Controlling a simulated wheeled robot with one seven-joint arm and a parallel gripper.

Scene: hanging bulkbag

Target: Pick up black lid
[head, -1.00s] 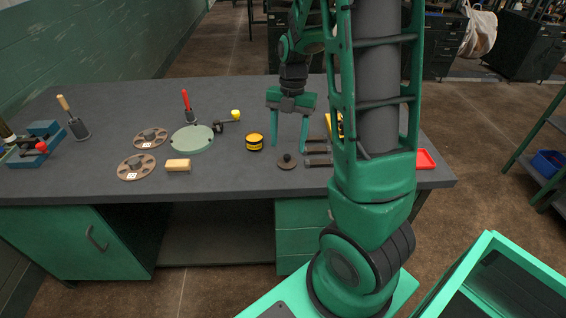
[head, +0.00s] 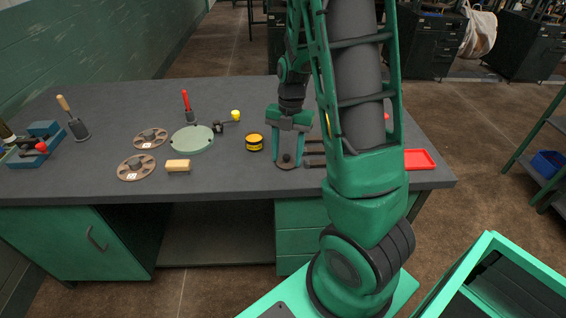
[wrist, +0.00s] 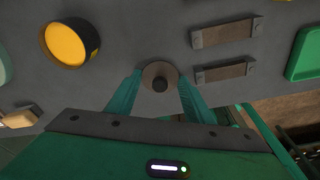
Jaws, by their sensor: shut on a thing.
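The black lid (head: 286,165) is a small dark, brownish round disc with a black knob in its middle, near the front edge of the bench. My gripper (head: 287,162) points down over it, with a green finger on each side. In the wrist view the lid (wrist: 160,68) sits between the fingertips (wrist: 160,80), which close on its left and right rim. The lid is flat and appears still at bench level; I see no clear gap beneath it.
A yellow-and-black round tin (head: 254,142) stands just left of my gripper. Two flat strips with metal ends (wrist: 225,72) lie to the right, beside a green tray (wrist: 303,55). A red tray (head: 419,159) is at the bench's right end. A wooden block (head: 178,166) lies further left.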

